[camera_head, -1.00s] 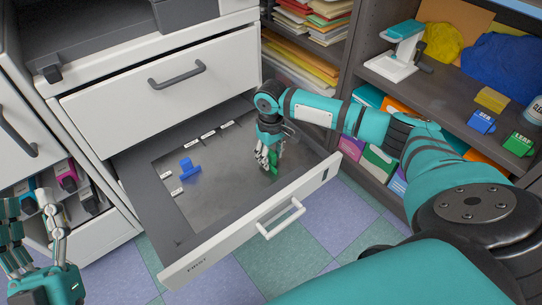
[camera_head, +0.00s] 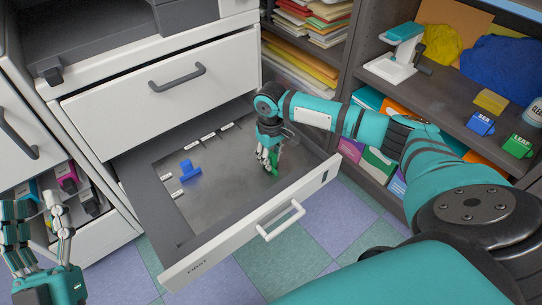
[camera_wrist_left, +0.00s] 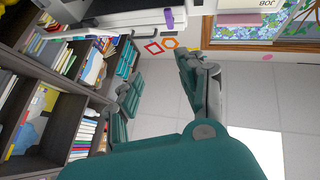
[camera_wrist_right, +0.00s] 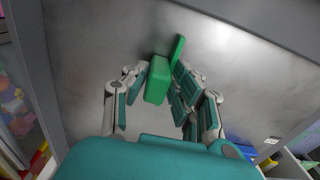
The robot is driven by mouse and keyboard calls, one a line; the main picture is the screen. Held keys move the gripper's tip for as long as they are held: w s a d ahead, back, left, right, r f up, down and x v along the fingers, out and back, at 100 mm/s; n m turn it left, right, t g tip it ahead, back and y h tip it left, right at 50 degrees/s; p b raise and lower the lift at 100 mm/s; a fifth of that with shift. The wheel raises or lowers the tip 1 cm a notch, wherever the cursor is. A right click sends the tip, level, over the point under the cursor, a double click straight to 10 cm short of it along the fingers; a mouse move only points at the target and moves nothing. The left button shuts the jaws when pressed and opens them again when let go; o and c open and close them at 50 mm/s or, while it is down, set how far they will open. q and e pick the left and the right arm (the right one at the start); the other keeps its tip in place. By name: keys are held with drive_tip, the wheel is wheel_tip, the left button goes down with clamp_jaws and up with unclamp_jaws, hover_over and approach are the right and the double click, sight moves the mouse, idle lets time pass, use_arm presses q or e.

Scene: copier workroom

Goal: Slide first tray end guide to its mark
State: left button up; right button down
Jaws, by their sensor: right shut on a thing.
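The first tray (camera_head: 180,272) is an open drawer with a grey metal floor and a white front lettered FIRST. A green guide (camera_wrist_right: 157,88) stands on its floor, partly hidden by my fingers in the head view. My right gripper (camera_wrist_right: 160,82) reaches down into the tray and is shut on the green guide. A blue guide (camera_head: 188,171) stands near the tray's left side, apart from the gripper. Small white mark labels (camera_head: 209,137) line the tray's back and left edges. My left gripper (camera_head: 40,222) is raised at the lower left, fingers apart and empty.
A closed white drawer (camera_head: 150,105) is above the tray. Shelves (camera_head: 435,95) at the right hold a white stapler-like device (camera_head: 398,55), coloured boxes and papers. The checkered floor (camera_head: 300,250) in front of the tray is clear.

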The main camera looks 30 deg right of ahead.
drive_tip(key=p, duration=0.1)
drive_tip(key=a+p, duration=0.1)
drive_tip(key=shift+w+a+r+p, duration=0.1)
drive_tip(key=shift+w+r+p, duration=0.05)
drive_tip(key=shift+r+p, duration=0.15)
use_arm(q)
wheel_tip(320, 180, down, 15)
drive_tip(key=a+g+y+p, duration=0.2)
drive_tip(key=g+y+p, duration=0.15)
drive_tip(key=g, duration=0.75)
use_arm(e)
drive_tip(key=shift+a+b, duration=0.5)
drive_tip(key=shift+a, duration=0.05)
drive_tip(key=shift+a+p, duration=0.45)
drive_tip(key=shift+p, duration=0.5)
use_arm(q)
drive_tip(key=s+a+f+g+y+p, duration=0.1)
drive_tip(key=s+a+f+g, duration=0.1)
drive_tip(key=s+f+g, duration=0.2)
drive_tip(key=s+a+f+n+g+y+p, duration=0.1)
drive_tip(key=s+a+f+g, duration=0.2)
drive_tip(key=s, duration=0.6)
drive_tip(key=shift+s+a+f+g+y, duration=0.2)
drive_tip(key=shift+s+f+g+y, duration=0.25)
drive_tip(key=shift+g, duration=0.65)
use_arm(e)
drive_tip(key=shift+s+a+f, duration=0.25)
drive_tip(key=shift+s+a, duration=0.05)
drive_tip(key=shift+a, duration=0.2)
